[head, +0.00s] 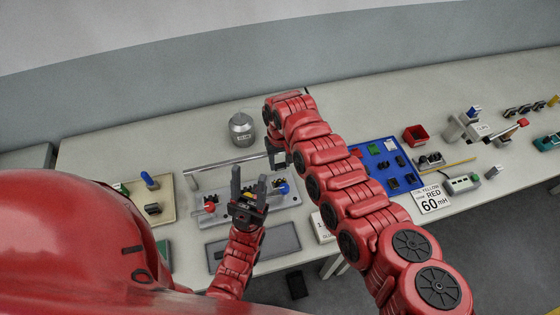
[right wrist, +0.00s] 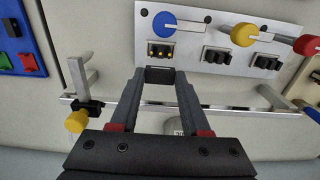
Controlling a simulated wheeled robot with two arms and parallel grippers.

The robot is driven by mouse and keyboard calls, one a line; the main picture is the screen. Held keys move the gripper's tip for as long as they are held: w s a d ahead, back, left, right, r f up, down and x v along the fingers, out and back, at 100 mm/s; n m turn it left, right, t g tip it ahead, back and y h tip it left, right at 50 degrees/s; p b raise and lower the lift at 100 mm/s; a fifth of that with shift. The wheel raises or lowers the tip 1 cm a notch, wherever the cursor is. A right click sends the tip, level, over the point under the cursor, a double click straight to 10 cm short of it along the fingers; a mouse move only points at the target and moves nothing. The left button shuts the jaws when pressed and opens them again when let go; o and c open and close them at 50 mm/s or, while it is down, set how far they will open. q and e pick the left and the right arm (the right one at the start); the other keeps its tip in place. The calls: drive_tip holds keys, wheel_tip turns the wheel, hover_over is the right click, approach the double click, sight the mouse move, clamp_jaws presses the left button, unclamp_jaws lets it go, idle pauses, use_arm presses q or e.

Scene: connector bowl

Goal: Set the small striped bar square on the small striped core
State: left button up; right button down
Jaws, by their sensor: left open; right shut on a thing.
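My right gripper (right wrist: 160,85) is shut on a small dark bar (right wrist: 159,75), held between its fingertips in the right wrist view. Just beyond the bar, on the pale panel (right wrist: 190,22), sits a small black core with yellow spots (right wrist: 160,52). A gap seems to show between bar and core; I cannot tell their height difference. Stripes are too small to make out. Two other black cores, a middle one (right wrist: 217,57) and an end one (right wrist: 267,62), stand along the panel. My left gripper (head: 249,182) is open and empty over the panel in the head view.
The panel carries a blue knob (right wrist: 165,25), a yellow knob (right wrist: 243,35) and a red knob (right wrist: 306,44). A metal rail (right wrist: 235,106) runs beside it. A grey canister (head: 242,128) stands behind. A blue tray (head: 372,158) lies right of my right arm.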

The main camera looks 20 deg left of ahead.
sight(280, 181)
drive_tip(key=shift+s+f+b, duration=0.15)
drive_tip(key=shift+f+b, duration=0.45)
drive_tip(key=shift+f, duration=0.1)
drive_tip(key=shift+f+b, duration=0.65)
drive_tip(key=shift+f, duration=0.1)
drive_tip(key=shift+f+b, duration=2.45)
drive_tip(key=shift+f, duration=0.2)
drive_tip(key=shift+c, duration=1.5)
unclamp_jaws()
